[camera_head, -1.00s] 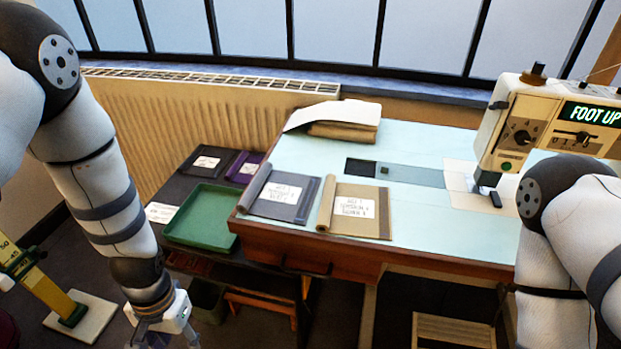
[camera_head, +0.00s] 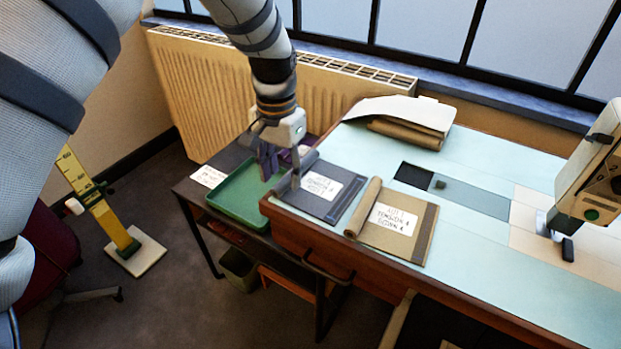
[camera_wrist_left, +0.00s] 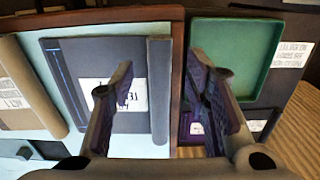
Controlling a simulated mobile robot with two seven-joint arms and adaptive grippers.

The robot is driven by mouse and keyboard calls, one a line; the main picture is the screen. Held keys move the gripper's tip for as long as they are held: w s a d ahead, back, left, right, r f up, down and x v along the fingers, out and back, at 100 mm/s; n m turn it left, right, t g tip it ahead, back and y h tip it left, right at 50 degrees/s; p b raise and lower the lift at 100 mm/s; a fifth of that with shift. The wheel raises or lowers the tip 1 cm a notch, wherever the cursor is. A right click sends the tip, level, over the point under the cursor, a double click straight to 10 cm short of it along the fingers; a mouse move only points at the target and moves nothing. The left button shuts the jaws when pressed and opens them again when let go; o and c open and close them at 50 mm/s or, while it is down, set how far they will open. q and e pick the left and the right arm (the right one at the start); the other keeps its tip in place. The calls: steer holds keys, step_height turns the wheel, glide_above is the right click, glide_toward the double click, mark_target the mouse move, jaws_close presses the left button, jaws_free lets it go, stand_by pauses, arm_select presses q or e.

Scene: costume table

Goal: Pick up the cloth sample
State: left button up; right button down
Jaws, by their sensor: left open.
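A slate-grey cloth sample (camera_head: 335,203) with a white label and a rolled left edge lies on the pale tabletop, near its left end. A tan cloth sample (camera_head: 405,235) with a label and a rolled edge lies to its right. My left gripper (camera_head: 280,176) is open and empty, pointing down at the grey sample's rolled edge. In the left wrist view, the open fingers (camera_wrist_left: 160,90) spread on either side of that rolled edge (camera_wrist_left: 159,88). One finger covers part of the grey sample (camera_wrist_left: 75,60); the other is over the side table. My right gripper is out of view.
A green tray (camera_head: 222,208) sits on the low dark side table left of the worktable. A purple sample there is mostly hidden by my gripper. Folded cloths (camera_head: 420,108) lie at the back; a sewing machine (camera_head: 590,190) stands at right. A radiator (camera_head: 200,100) is behind.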

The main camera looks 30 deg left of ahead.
arm_select(q)
steer(key=shift+f, duration=0.8)
steer(key=shift+r, duration=0.1)
steer(key=shift+c, duration=0.4)
jaws_close()
steer(key=shift+w, duration=0.1)
